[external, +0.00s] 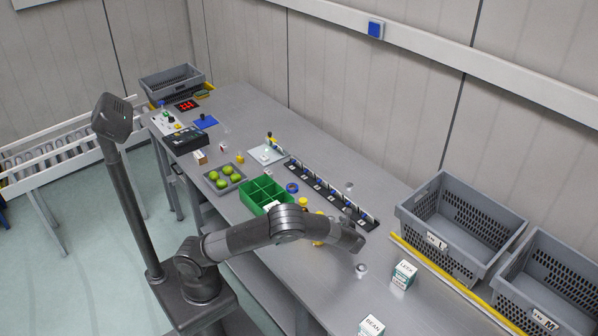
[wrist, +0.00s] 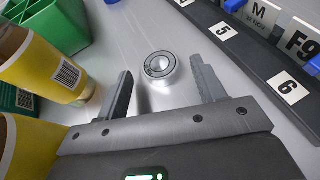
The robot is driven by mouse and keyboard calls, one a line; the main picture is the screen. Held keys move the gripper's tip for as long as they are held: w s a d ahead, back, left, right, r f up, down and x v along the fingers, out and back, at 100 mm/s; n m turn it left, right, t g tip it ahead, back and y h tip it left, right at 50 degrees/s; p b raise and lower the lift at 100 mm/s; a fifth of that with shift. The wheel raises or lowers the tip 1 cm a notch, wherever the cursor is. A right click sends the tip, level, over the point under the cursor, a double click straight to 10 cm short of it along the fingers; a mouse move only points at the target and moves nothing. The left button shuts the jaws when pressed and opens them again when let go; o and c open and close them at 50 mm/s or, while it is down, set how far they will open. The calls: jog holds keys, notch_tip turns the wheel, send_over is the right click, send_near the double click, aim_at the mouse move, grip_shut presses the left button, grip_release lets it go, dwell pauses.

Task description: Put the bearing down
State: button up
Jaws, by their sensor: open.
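The bearing (wrist: 160,66), a silver ring with a dark inner band, appears to sit flat on the grey metal table. In the wrist view it lies between the fingertips of my gripper (wrist: 160,80), with a clear gap to each finger. My gripper is open and holds nothing. In the external view my gripper (external: 358,243) is low over the table near the close end of the numbered rack. My arm hides the fingertips there, and I cannot make out this bearing for sure. A small round metal part (external: 361,267) shows on the table beside the gripper.
The numbered rack (wrist: 262,62) runs close along the right. Yellow cans (wrist: 42,62) and a green divided bin (external: 266,191) stand at the left. A white-and-green box (external: 404,275) and grey crates (external: 460,225) are further right. Bare table lies between the gripper and the boxes.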

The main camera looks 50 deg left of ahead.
jog(key=shift+o, duration=0.5)
jog(key=v, duration=1)
jog(key=shift+s+d+r, duration=0.1)
jog(key=shift+d+r, duration=0.05)
jog(key=shift+r, duration=0.05)
